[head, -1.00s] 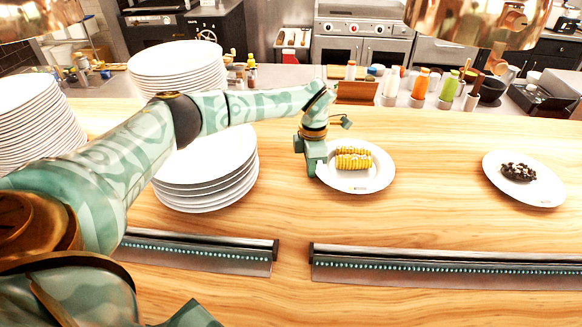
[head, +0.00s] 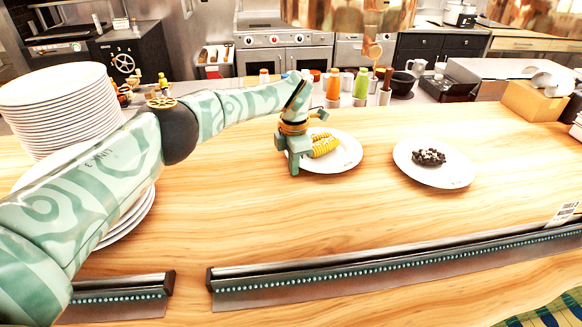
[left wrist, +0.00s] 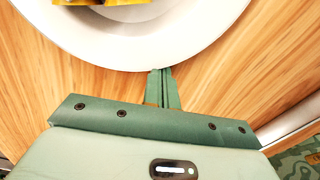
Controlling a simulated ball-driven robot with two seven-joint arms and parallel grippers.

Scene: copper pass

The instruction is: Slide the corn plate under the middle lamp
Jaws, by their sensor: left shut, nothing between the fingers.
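The corn plate (head: 345,155) is white and round and lies flat on the wooden counter, with yellow corn (head: 324,146) on it. My left gripper (head: 294,170) is shut and empty, pointing down at the plate's left edge and hiding part of it. In the left wrist view the shut fingers (left wrist: 162,78) meet the plate's rim (left wrist: 150,60); whether they touch cannot be told for certain. A copper lamp (head: 330,12) hangs at the top, beyond the plate; another copper lamp (head: 535,12) is at top right. My right gripper is out of view.
A plate with dark food (head: 434,172) lies to the right, with a narrow gap between. Plate stacks (head: 60,95) stand at the left, partly behind my arm. A metal rail with small lights (head: 390,262) runs along the front. Bottles (head: 361,84) stand beyond the counter.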

